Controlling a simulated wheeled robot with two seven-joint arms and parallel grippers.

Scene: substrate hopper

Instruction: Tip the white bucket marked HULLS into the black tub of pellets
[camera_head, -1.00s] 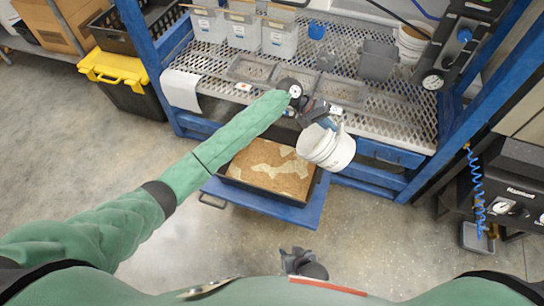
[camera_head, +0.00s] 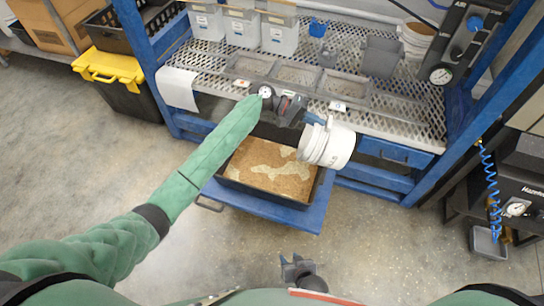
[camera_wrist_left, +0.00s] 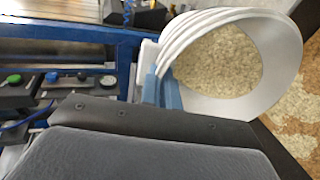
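The white bucket (camera_head: 338,148) hangs tilted well over on its side, its ribbed rim facing left, at the right back corner of the black tub. My left gripper (camera_head: 312,118) is shut on the bucket at its rim. In the left wrist view, its blue fingertips (camera_wrist_left: 168,92) press on the bucket's rim side, and pale flakes (camera_wrist_left: 215,62) lie inside. The HULLS marking is not visible. The black tub (camera_head: 240,184) holds brown pellets (camera_head: 280,184) with pale patches on top. My right gripper (camera_head: 302,268) is empty and looks open, low in the head view.
The tub stands on a blue pull-out shelf (camera_head: 312,213) below a metal mesh bench (camera_head: 400,105). Grey trays (camera_head: 295,76) and clear bins (camera_head: 280,35) sit on the bench. A blue frame post (camera_head: 480,105) rises at right. Floor in front is clear.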

